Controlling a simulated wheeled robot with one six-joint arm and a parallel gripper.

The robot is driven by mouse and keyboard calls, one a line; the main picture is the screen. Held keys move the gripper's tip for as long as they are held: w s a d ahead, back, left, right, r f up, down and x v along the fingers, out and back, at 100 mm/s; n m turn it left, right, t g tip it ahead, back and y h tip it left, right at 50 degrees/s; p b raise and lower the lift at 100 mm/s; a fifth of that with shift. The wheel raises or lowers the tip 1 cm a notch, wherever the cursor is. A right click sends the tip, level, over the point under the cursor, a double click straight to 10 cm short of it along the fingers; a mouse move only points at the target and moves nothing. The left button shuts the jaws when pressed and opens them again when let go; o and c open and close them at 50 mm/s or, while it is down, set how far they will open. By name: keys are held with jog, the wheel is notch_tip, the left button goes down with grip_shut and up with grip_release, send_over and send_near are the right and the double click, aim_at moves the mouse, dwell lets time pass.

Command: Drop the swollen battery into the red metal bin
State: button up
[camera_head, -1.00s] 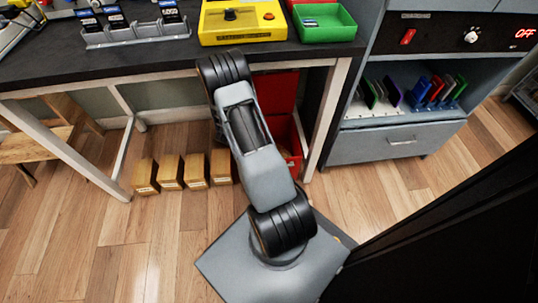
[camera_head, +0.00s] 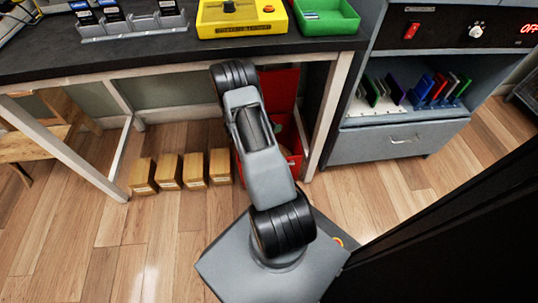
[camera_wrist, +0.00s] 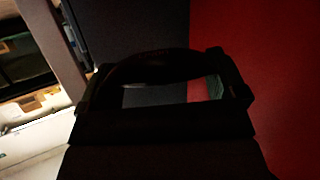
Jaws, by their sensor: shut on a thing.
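The red metal bin (camera_head: 292,165) stands on the floor under the bench, with its red lid (camera_head: 284,88) raised behind. My arm covers its left part. A little of its inside shows, with something green in it. In the wrist view a red wall (camera_wrist: 285,90) fills the right side. My gripper (camera_wrist: 168,80) is shut on a dark, bulging thing (camera_wrist: 165,65), likely the swollen battery, in deep shadow. A grey and teal patch shows below it. In the head view my gripper and the battery are hidden behind my arm.
The dark bench (camera_head: 150,48) carries a yellow box (camera_head: 241,18), a green tray (camera_head: 325,18) and a grey rack (camera_head: 134,28). Several small wooden boxes (camera_head: 195,170) stand left of the bin. A pale bench leg (camera_head: 327,118) and a grey cabinet (camera_head: 400,142) stand to its right.

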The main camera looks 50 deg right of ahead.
jog(key=shift+f+b, duration=1.2)
jog(key=shift+f, duration=0.5)
jog(key=o, duration=0.6)
jog(key=shift+p+v, duration=2.8)
jog(key=shift+v, duration=4.15)
